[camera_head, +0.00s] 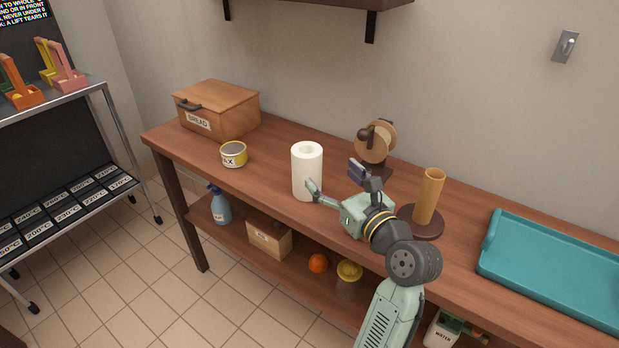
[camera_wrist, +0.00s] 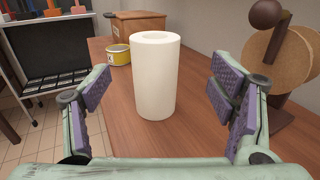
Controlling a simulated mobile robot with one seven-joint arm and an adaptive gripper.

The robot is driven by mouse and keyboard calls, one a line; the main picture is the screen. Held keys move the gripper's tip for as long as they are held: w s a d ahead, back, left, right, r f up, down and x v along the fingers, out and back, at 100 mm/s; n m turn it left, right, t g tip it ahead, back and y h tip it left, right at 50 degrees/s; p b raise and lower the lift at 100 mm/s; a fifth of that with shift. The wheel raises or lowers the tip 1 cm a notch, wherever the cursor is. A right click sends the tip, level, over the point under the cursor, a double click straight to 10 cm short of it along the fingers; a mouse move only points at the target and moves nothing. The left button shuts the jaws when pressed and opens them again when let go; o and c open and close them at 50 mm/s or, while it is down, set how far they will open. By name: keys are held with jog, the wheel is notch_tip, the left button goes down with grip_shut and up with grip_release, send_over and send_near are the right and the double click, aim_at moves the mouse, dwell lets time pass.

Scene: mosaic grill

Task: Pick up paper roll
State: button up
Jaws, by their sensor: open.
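The white paper roll (camera_head: 305,172) stands upright on the wooden table, left of my gripper in the head view. In the wrist view the paper roll (camera_wrist: 156,80) stands ahead, between the lines of my two fingers and a little left of centre. My gripper (camera_head: 334,180) is open and low beside the roll, its fingers spread wide. In the wrist view my gripper (camera_wrist: 160,100) shows purple pads on both sides, with visible gaps to the roll. Nothing is held. In the head view one finger overlaps the roll's lower right edge; whether it touches cannot be told there.
A brown disc-shaped device (camera_head: 376,143) stands behind my gripper. A wooden holder with an upright post (camera_head: 430,195) and a teal tray (camera_head: 550,262) are to the right. A yellow tin (camera_head: 233,155) and a bread box (camera_head: 222,110) stand left. The table (camera_head: 270,165) is clear around the roll's left.

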aim_at(307, 155)
jog(key=x, duration=0.5)
jog(key=shift+w+a+p, duration=0.15)
jog(key=shift+w+p, duration=0.1)
jog(key=shift+p, duration=0.15)
jog(key=x, duration=0.2)
jog(key=p+x, duration=0.1)
jog(key=x, duration=0.1)
jog(key=shift+a, duration=0.4)
jog(key=shift+w+a+f, duration=0.15)
jog(key=shift+w, duration=0.2)
jog(key=c, duration=1.3)
